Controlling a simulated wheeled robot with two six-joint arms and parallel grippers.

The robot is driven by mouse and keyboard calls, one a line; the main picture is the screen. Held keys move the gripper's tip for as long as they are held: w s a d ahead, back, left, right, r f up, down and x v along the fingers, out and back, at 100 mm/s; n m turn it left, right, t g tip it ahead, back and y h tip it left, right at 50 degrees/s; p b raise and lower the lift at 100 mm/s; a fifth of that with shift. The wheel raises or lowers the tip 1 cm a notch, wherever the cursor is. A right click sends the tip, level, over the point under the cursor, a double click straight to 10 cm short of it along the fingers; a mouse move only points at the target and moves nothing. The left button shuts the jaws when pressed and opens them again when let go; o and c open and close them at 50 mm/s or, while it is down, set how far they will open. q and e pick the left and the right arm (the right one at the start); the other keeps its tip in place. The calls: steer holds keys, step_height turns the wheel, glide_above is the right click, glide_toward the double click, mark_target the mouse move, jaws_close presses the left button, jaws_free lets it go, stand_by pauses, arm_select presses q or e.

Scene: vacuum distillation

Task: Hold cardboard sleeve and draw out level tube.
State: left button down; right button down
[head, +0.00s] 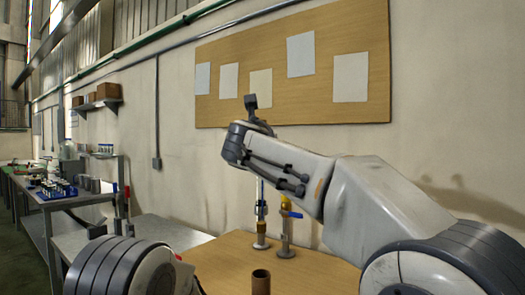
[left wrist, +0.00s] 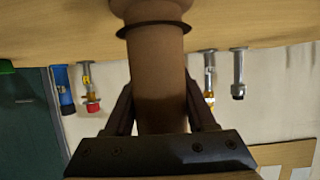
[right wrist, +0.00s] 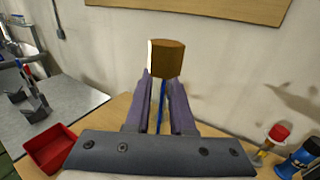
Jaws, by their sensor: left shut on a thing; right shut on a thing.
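The cardboard sleeve (head: 261,281) stands upright at the bottom of the head view, its top opening dark and empty. In the left wrist view, which is upside down, my left gripper (left wrist: 160,100) is shut around the sleeve (left wrist: 158,75); a black ring circles it near its wider end. My right gripper (right wrist: 160,75) is raised well above the table and shut on the level tube. Its brown, block-like end (right wrist: 170,60) shows at the fingertips, with a thin blue line below between the fingers. The head view hides the right fingertips behind the arm and cuts off my left gripper.
Two metal fittings, one (head: 261,230) partly blue and one with yellow (head: 285,225), stand on the wooden table (head: 225,262). A red tray (right wrist: 52,148) lies left and a blue bottle (right wrist: 300,160) right in the right wrist view. A cork board hangs on the wall.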

arm_select(q)
steer(key=shift+c, duration=0.7)
jaws_free()
steer(key=v, duration=1.2)
steer(key=shift+a+f, duration=0.1)
steer(key=shift+o, duration=0.7)
